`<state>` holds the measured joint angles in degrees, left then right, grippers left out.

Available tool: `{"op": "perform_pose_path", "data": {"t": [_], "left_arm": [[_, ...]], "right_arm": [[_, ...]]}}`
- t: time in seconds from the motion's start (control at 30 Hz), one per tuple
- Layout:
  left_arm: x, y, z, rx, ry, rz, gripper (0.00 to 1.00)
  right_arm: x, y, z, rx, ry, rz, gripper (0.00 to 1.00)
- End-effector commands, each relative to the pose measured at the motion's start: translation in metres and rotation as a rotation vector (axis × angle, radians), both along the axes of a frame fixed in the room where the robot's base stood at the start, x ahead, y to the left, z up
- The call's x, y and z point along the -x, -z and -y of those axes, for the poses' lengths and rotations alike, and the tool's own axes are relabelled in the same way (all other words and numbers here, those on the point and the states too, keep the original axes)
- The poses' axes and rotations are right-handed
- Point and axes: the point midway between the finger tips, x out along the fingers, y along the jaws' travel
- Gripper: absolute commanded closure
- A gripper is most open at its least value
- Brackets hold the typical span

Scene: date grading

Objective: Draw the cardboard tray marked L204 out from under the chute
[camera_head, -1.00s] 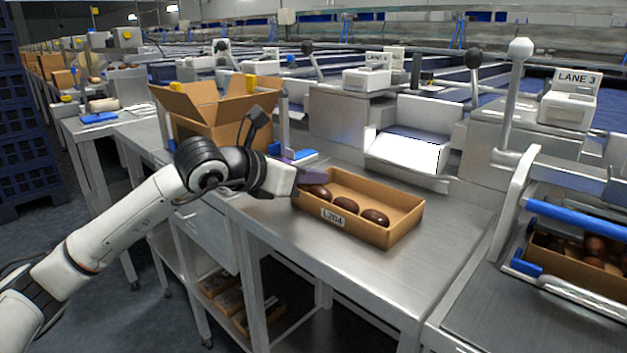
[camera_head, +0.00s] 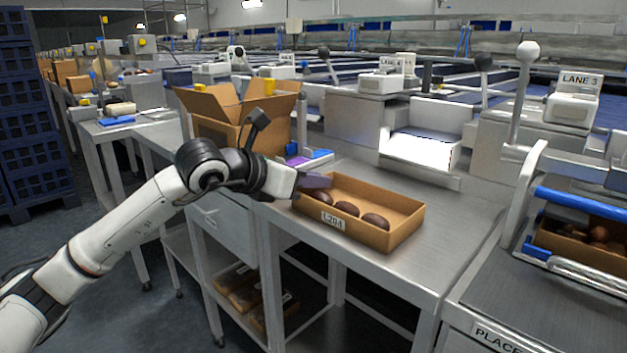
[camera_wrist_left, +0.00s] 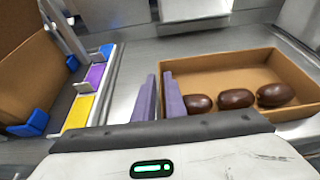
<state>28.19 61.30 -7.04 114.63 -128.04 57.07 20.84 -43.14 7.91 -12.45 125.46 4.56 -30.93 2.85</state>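The cardboard tray marked L204 (camera_head: 404,232) rests on the steel table in front of the white chute (camera_head: 420,146), with clear steel between them. Three dark brown dates lie in it along the label side. My left gripper (camera_head: 315,181) is at the tray's left end wall. In the left wrist view, its two purple fingers (camera_wrist_left: 160,98) are close together, one outside the tray (camera_wrist_left: 240,62) and one inside, with the wall pinched between them. My right gripper is not in view.
An open cardboard box (camera_head: 215,136) stands behind my left arm. A rack of blue, purple and yellow pieces (camera_wrist_left: 92,85) lies left of the tray. The table (camera_head: 400,290) is bare at front right.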

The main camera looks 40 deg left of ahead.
Motion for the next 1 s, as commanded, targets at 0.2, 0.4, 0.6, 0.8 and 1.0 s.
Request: {"op": "perform_pose_path", "data": {"t": [0.2, 0.4, 0.6, 0.8, 1.0], "left_arm": [[0.0, 0.0, 0.0, 0.0, 0.0, 0.0, 0.76], [0.003, -0.001, -0.001, -0.001, -0.001, 0.0, 0.76], [0.027, -0.009, -0.004, -0.007, 0.0, -0.002, 0.76], [0.054, -0.019, -0.009, -0.001, -0.001, -0.001, 0.76], [0.076, -0.03, -0.011, 0.0, 0.001, 0.0, 0.76]], "right_arm": [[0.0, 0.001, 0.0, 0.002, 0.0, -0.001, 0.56], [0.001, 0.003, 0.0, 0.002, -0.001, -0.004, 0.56], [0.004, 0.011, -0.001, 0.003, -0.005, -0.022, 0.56], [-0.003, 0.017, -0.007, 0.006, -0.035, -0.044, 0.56], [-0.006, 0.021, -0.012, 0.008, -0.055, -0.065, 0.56]]}}
